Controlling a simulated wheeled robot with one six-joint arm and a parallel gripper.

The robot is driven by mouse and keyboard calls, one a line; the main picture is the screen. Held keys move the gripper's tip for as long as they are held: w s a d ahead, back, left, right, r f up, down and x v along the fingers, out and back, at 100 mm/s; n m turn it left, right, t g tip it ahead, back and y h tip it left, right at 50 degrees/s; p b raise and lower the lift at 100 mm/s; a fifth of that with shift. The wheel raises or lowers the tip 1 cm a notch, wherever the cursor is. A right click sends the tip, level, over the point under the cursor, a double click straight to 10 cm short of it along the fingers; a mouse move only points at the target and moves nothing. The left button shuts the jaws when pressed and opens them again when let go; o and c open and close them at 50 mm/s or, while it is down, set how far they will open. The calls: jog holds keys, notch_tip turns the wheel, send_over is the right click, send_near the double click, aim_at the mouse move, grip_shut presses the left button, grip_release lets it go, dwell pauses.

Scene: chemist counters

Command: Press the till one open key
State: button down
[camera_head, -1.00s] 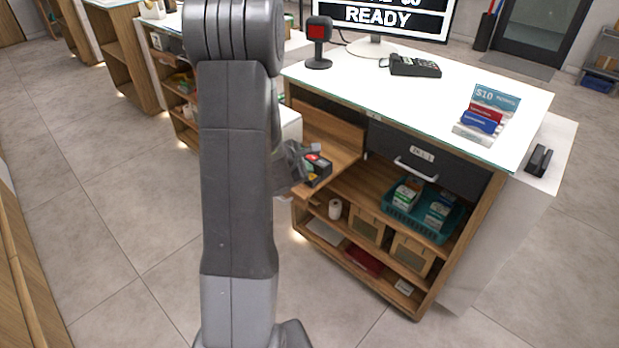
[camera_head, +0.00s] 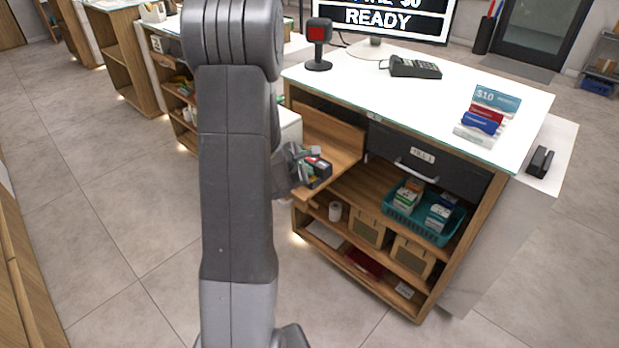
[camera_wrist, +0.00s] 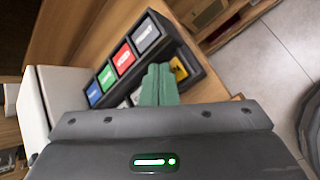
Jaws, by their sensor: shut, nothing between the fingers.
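A dark key block (camera_wrist: 115,70) sits on a wooden ledge under the counter; it also shows in the head view (camera_head: 318,168). Its outer row has blue (camera_wrist: 93,92), green (camera_wrist: 106,78), red (camera_wrist: 123,60) and grey (camera_wrist: 146,36) keys with small labels I cannot read. A yellow key (camera_wrist: 178,68) and a pale key are in the inner row, partly hidden by my fingers. My gripper (camera_wrist: 158,68) is shut and empty, its green fingertips over the inner row, between the pale and yellow keys. I cannot tell whether they touch. A dark drawer (camera_head: 390,150) with a label is closed.
The white counter top (camera_head: 350,90) holds a scanner (camera_head: 318,45), a card terminal (camera_head: 415,67), a card stand (camera_head: 480,125) and a screen (camera_head: 395,18) reading READY. A teal basket (camera_head: 415,222) stands on the shelf below. Floor in front is clear.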

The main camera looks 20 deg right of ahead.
jog(key=shift+f+b, duration=0.2)
jog(key=shift+b, duration=0.1)
jog(key=shift+r, duration=0.1)
dwell(0.4)
jog(key=shift+r+p, duration=0.4)
jog(key=shift+r, duration=0.4)
jog(key=shift+r+p, duration=1.75)
jog(key=shift+r, duration=0.7)
jog(key=shift+f, duration=0.1)
